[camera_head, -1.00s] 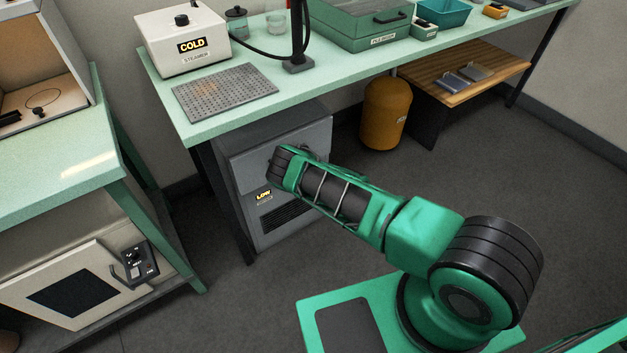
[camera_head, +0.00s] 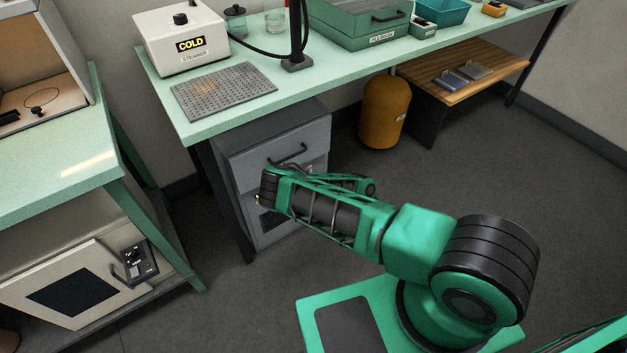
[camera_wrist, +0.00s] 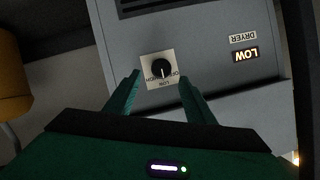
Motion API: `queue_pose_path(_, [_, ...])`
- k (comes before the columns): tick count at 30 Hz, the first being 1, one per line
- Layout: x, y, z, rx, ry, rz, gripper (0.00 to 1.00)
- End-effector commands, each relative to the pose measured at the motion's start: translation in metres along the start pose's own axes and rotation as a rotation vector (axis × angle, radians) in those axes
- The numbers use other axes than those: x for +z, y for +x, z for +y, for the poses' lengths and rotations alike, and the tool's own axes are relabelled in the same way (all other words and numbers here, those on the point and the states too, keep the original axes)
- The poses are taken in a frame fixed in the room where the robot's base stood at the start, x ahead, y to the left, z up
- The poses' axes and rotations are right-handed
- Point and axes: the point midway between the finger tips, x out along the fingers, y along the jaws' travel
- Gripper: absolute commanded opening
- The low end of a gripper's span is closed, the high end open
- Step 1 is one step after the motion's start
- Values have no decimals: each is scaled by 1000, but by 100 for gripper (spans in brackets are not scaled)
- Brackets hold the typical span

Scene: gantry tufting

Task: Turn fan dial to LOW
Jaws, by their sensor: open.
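The black round dial (camera_wrist: 161,68) sits on a pale square plate on the grey dryer front in the wrist view. Its light pointer mark faces down in the picture, toward the LOW label. The other labels are too small to read surely. A lit sign (camera_wrist: 245,55) beside it reads LOW, upside down. My gripper (camera_wrist: 160,84) is open, with one finger on either side of the dial plate in the picture; I see no contact. In the head view the dryer cabinet (camera_head: 240,165) stands under the table, and my arm hides the dial.
The dryer has a dark handle (camera_head: 288,155) on its front and a vent grille (camera_wrist: 140,6). The green table (camera_head: 225,117) overhangs the cabinet. An orange cylinder (camera_head: 383,112) stands to the right. Another bench (camera_head: 70,180) is on the left. Floor is clear right of my arm.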

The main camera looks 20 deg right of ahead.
Motion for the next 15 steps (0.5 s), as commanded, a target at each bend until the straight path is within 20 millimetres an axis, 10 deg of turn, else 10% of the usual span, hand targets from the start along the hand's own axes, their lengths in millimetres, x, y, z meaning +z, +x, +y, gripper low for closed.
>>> queue_pose_path(15, [-1, -52, 1, 0, 1, 0, 49])
